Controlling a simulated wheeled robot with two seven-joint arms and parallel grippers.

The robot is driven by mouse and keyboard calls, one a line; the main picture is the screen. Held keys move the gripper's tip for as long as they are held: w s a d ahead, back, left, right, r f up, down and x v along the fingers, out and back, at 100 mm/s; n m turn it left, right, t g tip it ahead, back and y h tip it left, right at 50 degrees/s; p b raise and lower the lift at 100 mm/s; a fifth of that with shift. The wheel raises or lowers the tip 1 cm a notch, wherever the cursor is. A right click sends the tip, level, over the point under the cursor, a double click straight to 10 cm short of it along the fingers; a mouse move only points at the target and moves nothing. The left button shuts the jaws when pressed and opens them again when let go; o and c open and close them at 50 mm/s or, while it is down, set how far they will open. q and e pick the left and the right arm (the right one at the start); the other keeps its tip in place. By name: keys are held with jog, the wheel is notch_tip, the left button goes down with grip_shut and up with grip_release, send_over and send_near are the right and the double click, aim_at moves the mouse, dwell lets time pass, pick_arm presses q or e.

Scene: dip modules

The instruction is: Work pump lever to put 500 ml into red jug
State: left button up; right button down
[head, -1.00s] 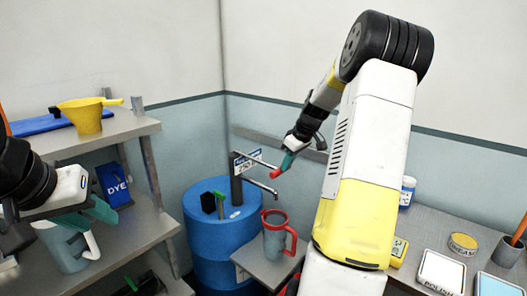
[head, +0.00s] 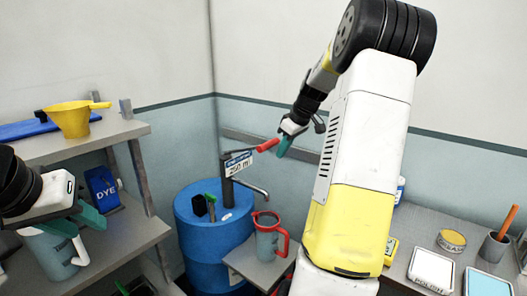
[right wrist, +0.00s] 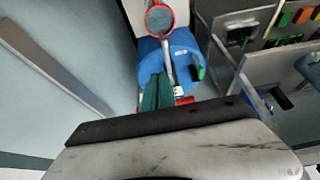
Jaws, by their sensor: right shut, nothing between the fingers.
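The jug with red rim and handle (head: 266,244) stands on a small grey stand below the spout (head: 252,187); its rim also shows in the right wrist view (right wrist: 160,18). The pump is on a blue drum (head: 205,235). Its lever has a red grip (head: 268,145) and is raised above the spout. A sign on the pump (head: 238,163) seems to read 250 ml. My right gripper (head: 284,145) is shut and empty, right beside the red grip; whether they touch is unclear. My left gripper (head: 90,215) is by the shelf, near a white-handled jug (head: 55,252).
A shelf at left holds a yellow funnel (head: 69,118) and a blue dye pack (head: 103,188). A bench at right holds a round tin (head: 452,240), trays and a cup (head: 494,246). My right arm hides part of the bench.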

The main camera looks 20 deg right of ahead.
notch_tip(320, 180, up, 17)
jog(key=t+y, duration=0.1)
jog(key=shift+w, duration=0.15)
send_over(271, 144)
notch_tip(271, 144, down, 8)
jog(key=shift+w+a+r, duration=0.1)
jog(key=shift+w, duration=0.05)
notch_tip(271, 144, down, 4)
jog(key=shift+r, duration=0.25)
jog(key=shift+f, duration=0.55)
